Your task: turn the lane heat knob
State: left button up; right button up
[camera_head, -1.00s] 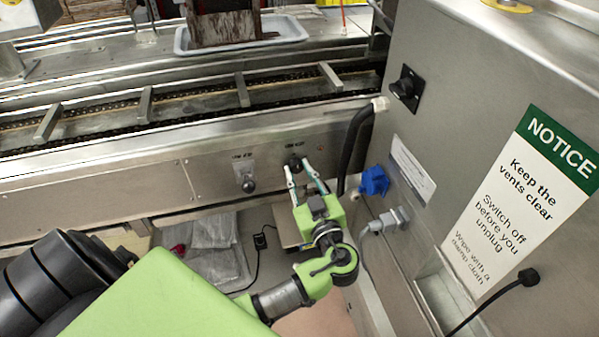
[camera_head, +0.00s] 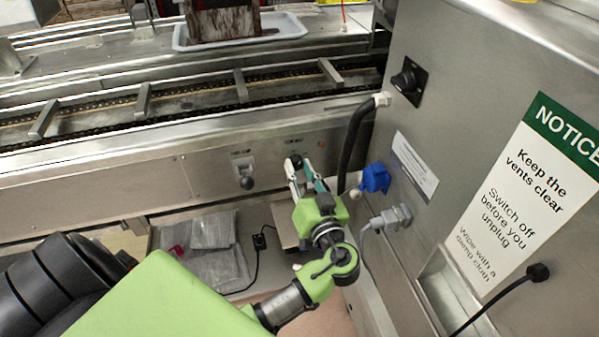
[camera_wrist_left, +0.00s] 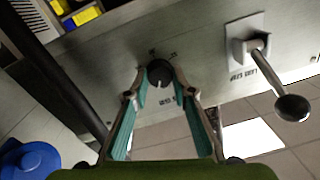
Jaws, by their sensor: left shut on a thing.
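The lane heat knob (camera_wrist_left: 160,73) is a small round black knob on the metal front panel. In the head view the knob (camera_head: 296,161) sits at the tips of my left gripper (camera_head: 301,172). In the left wrist view my left gripper (camera_wrist_left: 160,82) has its two teal-lined fingers closed in on both sides of the knob. The knob's pale mark shows between the fingertips. The small labels around it are too blurred to read. My right gripper is not in view.
A lever with a black ball end (camera_head: 246,182) is on the panel left of the knob. A thick black cable (camera_head: 352,140), a blue plug (camera_head: 374,178) and a grey plug (camera_head: 398,216) are close on the right. A steel cabinet with another black knob (camera_head: 408,82) stands there.

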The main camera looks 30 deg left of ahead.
pick_arm(q)
jog(key=m, duration=0.3)
jog(key=shift+m, duration=0.4)
jog(key=m, duration=0.3)
jog(key=shift+m, duration=0.4)
jog(key=m+p, duration=0.1)
jog(key=m, duration=0.2)
jog(key=shift+m+t+p, duration=0.3)
jog(key=shift+m+t, duration=0.1)
jog(key=m+p, duration=0.1)
jog(key=m, duration=0.2)
jog(key=shift+m+p, duration=0.4)
jog(key=m+p, duration=0.2)
jog(key=m, duration=0.2)
jog(key=shift+m+h+p, duration=0.4)
jog(key=m+p, duration=0.2)
jog(key=m, duration=0.1)
jog(key=shift+m+t+p, duration=0.3)
jog(key=shift+m, duration=0.1)
jog(key=m+p, duration=0.4)
jog(key=m, duration=0.1)
jog(key=shift+s+f+m+p, duration=0.15)
jog(key=shift+m+p, duration=0.6)
jog(key=shift+m, duration=0.45)
jog(key=shift+f, duration=0.1)
